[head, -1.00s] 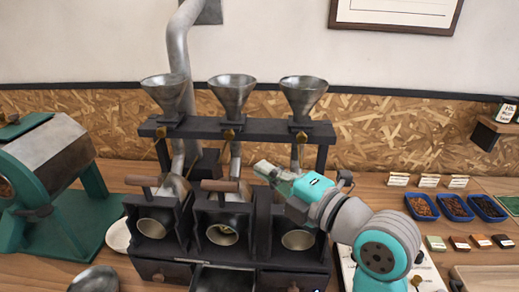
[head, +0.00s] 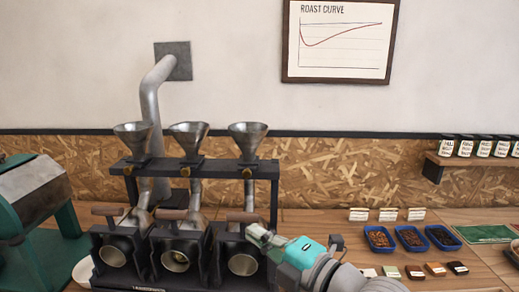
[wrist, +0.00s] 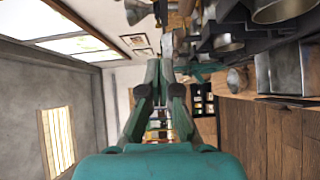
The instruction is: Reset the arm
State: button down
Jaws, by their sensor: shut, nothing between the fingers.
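My gripper (head: 256,236) is shut and empty. It is teal with grey fingers and points to the left in front of the right-hand unit of the dark three-part sample roaster (head: 215,168). It is near that unit's round opening (head: 242,264) and wooden handle (head: 243,217); I cannot tell whether it touches them. In the wrist view the two fingers of my gripper (wrist: 159,66) lie close together with nothing between them. My arm comes in from the lower right of the head view.
Three metal funnels stand on the roaster's top bar. A green machine (head: 32,200) is at the left. Blue bean trays (head: 411,239), white cards (head: 387,214) and small colored blocks (head: 415,272) sit on the counter to the right. Jars (head: 483,146) stand on a wall shelf.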

jog(key=s+d+f+m+t+h, duration=0.1)
jog(key=s+d+f+m+h, duration=0.25)
jog(key=f+m, duration=0.4)
jog(key=s+d+f+m+t+h, duration=0.15)
jog(key=s+d+f+m, duration=0.3)
jog(key=f, duration=0.55)
jog(key=s+d+f+m+t+h, duration=0.1)
jog(key=s+d+f+m+h, duration=0.3)
jog(key=f, duration=0.5)
jog(key=s+d+f+m+h, duration=0.1)
jog(key=s+d+f+m, duration=0.2)
jog(key=s, duration=0.4)
jog(key=s+d+f+m+h, duration=0.2)
jog(key=s+f+m, duration=0.15)
jog(key=s, duration=0.25)
jog(key=s+d+r+m+g, duration=0.1)
jog(key=s+m, duration=0.3)
jog(key=s, duration=1.1)
jog(key=shift+s+d+r+h, duration=0.2)
jog(key=shift+d+r+h, duration=0.1)
jog(key=shift+d+h, duration=0.1)
